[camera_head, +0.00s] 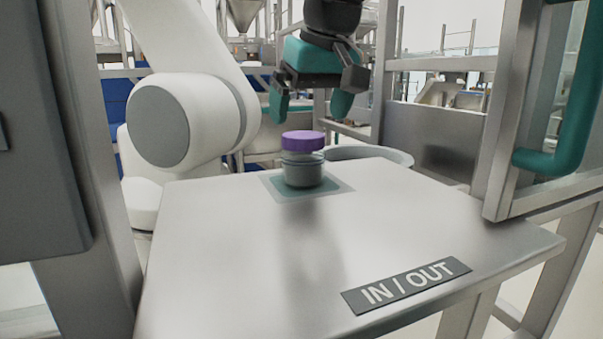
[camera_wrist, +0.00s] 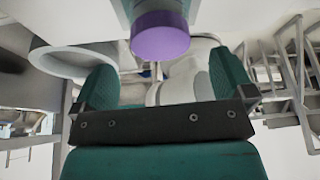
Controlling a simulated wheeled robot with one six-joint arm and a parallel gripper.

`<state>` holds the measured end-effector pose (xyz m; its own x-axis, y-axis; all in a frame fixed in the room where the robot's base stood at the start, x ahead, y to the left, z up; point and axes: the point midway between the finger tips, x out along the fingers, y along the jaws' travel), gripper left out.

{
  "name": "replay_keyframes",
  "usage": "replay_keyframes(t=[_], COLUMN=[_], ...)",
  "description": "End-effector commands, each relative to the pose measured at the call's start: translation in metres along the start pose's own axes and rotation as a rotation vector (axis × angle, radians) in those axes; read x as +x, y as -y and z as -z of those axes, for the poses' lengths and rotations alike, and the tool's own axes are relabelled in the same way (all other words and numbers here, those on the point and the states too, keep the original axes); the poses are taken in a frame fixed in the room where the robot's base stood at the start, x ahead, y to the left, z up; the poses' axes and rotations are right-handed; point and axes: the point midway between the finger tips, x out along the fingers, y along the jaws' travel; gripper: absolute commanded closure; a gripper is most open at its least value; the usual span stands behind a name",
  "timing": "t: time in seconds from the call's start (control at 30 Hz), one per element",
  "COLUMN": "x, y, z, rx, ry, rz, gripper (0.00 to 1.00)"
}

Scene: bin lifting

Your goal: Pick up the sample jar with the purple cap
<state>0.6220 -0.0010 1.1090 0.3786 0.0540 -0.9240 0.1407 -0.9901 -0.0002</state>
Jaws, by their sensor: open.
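The sample jar (camera_head: 303,170) has a purple cap (camera_head: 303,141) and a clear, greyish body. It stands upright on a teal square marker (camera_head: 338,187) on the metal table (camera_head: 230,240). My gripper (camera_head: 311,104) is open and empty above the jar, with its two teal fingers pointing down, apart from the cap. In the wrist view the purple cap (camera_wrist: 160,36) shows at the top centre, beyond the open fingers of my gripper (camera_wrist: 165,80). The jar's body is mostly cut off by the top edge there.
A round grey bin rim (camera_head: 385,153) shows behind the table's far edge. An IN / OUT label (camera_head: 407,285) is on the front of the table. A metal frame with a teal handle (camera_head: 560,150) stands at the right. The table around the jar is clear.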

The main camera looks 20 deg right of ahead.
Motion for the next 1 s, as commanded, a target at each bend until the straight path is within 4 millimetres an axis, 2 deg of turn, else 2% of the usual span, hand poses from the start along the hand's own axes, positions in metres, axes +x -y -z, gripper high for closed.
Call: replay_keyframes(t=[0.17, 0.43, 0.7, 0.93, 0.97, 1.0], x=[0.017, 0.058, 0.061, 0.061, 0.061, 0.060], y=[0.001, -0.001, -0.003, -0.002, -0.002, -0.002], z=[-0.001, -0.003, -0.002, -0.002, -0.002, -0.001], rx=[-0.004, -0.002, -0.001, -0.001, -0.001, -0.001], ry=[0.001, 0.003, 0.000, 0.000, 0.000, -0.002], rz=[0.001, 0.001, 0.001, 0.001, 0.001, 0.001], gripper=[0.00, 0.00, 0.00, 0.53, 0.58, 0.59])
